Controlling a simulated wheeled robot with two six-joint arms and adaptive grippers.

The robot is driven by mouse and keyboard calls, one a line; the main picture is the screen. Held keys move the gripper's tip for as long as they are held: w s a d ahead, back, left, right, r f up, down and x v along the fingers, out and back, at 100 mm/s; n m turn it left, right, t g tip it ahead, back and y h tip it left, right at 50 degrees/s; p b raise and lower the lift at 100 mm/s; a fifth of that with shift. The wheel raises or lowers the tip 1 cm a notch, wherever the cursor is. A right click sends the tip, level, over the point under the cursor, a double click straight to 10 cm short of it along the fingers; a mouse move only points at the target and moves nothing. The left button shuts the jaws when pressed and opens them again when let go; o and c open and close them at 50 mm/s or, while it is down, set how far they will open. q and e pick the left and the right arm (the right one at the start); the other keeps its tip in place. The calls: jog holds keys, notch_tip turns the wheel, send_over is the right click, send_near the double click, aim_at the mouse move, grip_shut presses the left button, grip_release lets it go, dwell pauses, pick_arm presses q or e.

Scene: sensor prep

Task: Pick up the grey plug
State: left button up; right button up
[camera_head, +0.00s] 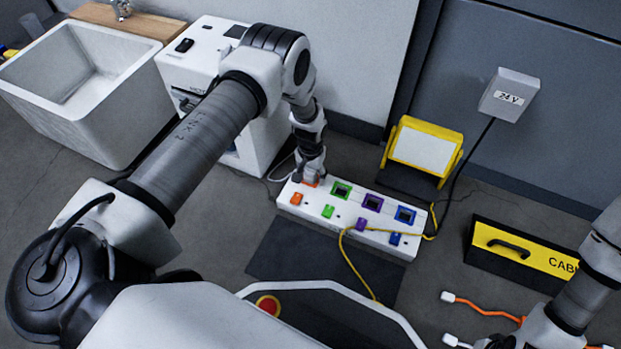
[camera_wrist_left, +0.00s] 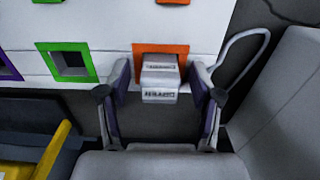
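The light grey plug (camera_wrist_left: 160,82), with small dark lettering, sits at the orange-framed socket (camera_wrist_left: 172,49) of the white panel in the left wrist view. My left gripper (camera_head: 311,178) points down at the panel's far-left end. In the wrist view its two fingers stand open on either side of the plug, with a gap visible on each side. In the head view the gripper hides the plug. My right gripper (camera_head: 497,343) is cut off at the bottom edge, far from the panel, and its fingers are not clear.
The white panel (camera_head: 290,213) also has green, purple and blue sockets with matching coloured switches. A yellow cable (camera_head: 352,262) crosses its right part. A yellow-framed lamp (camera_head: 422,150) stands behind, a yellow cable box (camera_head: 520,250) at right. A white machine (camera_head: 190,68) stands close to my left arm.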

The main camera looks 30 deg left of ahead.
aim_at(311, 173)
pick_arm(q)
jog(key=c, duration=1.1)
jog(key=shift+c, duration=0.2)
jog(key=shift+r+p, duration=0.5)
jog(key=r+p, duration=0.3)
jog(key=shift+s+d+r, duration=0.1)
jog(key=shift+s+d, duration=0.1)
jog(key=shift+s, duration=0.15)
jog(key=s+d+r+p, duration=0.2)
jog(key=s+d+p, duration=0.6)
jog(key=s, duration=0.5)
jog(key=shift+d+p, duration=0.15)
jog(key=shift+p, duration=0.5)
